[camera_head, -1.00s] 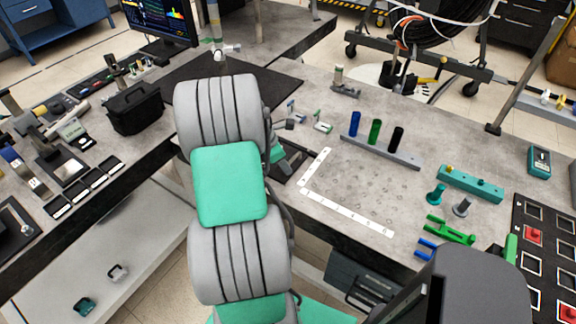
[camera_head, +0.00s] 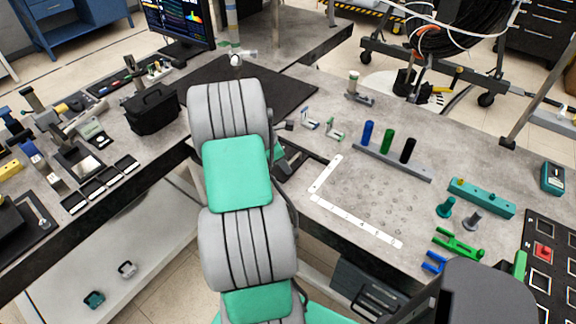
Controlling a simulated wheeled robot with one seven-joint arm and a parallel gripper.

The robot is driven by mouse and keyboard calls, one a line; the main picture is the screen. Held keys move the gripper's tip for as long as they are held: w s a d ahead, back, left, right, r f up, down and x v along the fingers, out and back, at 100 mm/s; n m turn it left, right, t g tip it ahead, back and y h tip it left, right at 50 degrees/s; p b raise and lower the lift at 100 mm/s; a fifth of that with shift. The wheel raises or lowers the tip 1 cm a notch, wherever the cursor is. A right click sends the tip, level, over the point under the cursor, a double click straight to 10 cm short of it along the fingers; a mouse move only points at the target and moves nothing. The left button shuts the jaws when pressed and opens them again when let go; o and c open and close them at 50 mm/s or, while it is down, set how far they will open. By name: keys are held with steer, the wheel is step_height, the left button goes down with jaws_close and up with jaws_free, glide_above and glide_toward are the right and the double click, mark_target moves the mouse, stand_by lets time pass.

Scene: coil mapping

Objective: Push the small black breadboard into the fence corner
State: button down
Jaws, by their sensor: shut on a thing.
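My arm, grey with green panels, rises through the middle of the head view and blocks the table behind it. I cannot make out a small black breadboard for certain. Dark flat parts (camera_head: 296,167) show at the table's front edge just right of the arm, partly covered; I cannot tell whether they are the fence or the breadboard. A white L-shaped ruler strip (camera_head: 352,222) lies right of them on the grey table.
A grey rack (camera_head: 395,163) holds blue, green and black cylinders. A teal block (camera_head: 480,197), green brackets (camera_head: 457,243) and a black panel (camera_head: 545,262) stand at right.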

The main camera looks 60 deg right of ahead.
steer(key=shift+w+d+r+p, duration=0.3)
steer(key=shift+w+p, duration=0.15)
steer(key=shift+p, duration=0.3)
stand_by(0.5)
steer(key=c, duration=1.6)
jaws_free()
steer(key=shift+w, duration=0.1)
steer(key=shift+o, duration=1.4)
steer(key=shift+f, duration=0.15)
steer(key=shift+s+a, duration=0.1)
steer(key=shift+s, duration=0.1)
